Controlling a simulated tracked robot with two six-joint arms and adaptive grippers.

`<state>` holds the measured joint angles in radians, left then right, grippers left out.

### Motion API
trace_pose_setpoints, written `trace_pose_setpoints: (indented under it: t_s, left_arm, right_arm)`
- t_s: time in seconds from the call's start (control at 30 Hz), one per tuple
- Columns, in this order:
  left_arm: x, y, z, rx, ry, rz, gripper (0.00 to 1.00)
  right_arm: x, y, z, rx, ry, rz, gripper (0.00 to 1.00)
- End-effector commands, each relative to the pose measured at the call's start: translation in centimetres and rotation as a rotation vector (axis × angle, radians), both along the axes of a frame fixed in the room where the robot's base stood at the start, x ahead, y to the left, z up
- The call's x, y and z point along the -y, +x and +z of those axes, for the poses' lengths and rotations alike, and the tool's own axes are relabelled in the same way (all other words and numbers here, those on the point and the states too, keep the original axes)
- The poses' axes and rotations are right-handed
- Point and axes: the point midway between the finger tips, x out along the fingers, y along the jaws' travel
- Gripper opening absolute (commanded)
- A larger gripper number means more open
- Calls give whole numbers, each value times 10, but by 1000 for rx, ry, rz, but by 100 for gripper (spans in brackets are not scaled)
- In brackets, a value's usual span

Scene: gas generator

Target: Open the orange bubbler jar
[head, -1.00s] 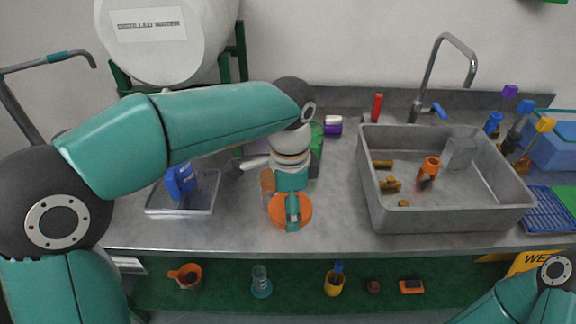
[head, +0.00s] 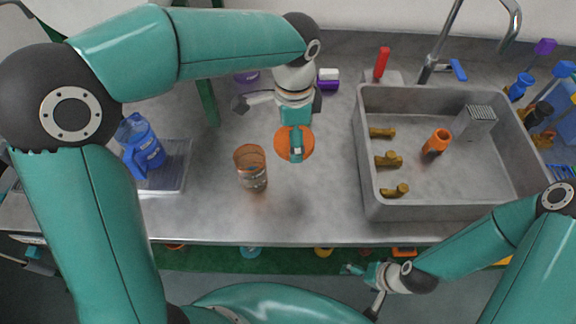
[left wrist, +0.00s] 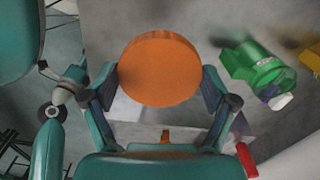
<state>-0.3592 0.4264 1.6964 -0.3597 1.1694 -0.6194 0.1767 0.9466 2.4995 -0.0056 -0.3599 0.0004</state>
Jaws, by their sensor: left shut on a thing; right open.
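The orange bubbler jar (head: 252,172) stands upright on the counter in the head view, left of my left gripper. It is clear with an orange-tinted upper part, and its top looks uncovered. A round orange lid (head: 307,144) is apart from it, to the upper right. My left gripper (head: 295,155) is shut on this lid. In the left wrist view the lid (left wrist: 160,68) sits between the two fingers of the left gripper (left wrist: 164,88). How high it is above the counter is hard to tell. My right gripper (head: 358,290) is open and empty, in front of the counter's front edge.
A steel sink (head: 460,212) is on the right, holding brown fittings and an orange piece (head: 436,142). A blue bottle (head: 142,150) stands on a tray (head: 172,180) at left. A green bottle (left wrist: 258,68) shows in the left wrist view. The counter (head: 310,205) between jar and sink is clear.

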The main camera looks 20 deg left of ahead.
Motion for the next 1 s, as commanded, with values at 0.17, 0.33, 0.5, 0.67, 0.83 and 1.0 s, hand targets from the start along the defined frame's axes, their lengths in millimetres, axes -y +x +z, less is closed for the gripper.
trace_pose_setpoints:
  t_s: [0.17, 0.33, 0.5, 0.67, 0.83, 1.0]
  left_arm:
    - [-1, -2, -52, -8, 2, -1, 44]
    - [-1, -1, -91, -6, 3, -1, 44]
    - [0, 0, -110, -3, 1, -1, 44]
    - [0, 0, -122, -3, 2, -1, 44]
    - [0, -1, -146, -4, 2, -2, 44]
    - [0, 0, -156, 0, 1, -2, 44]
  right_arm:
    - [0, 0, -1, 0, 0, 0, 94]
    - [0, 0, 0, 1, 0, 0, 94]
    - [0, 0, 0, 1, 0, 0, 94]
    - [0, 0, 0, 1, 0, 0, 94]
    - [0, 0, 0, 1, 0, 0, 94]
    - [0, 0, 0, 1, 0, 0, 94]
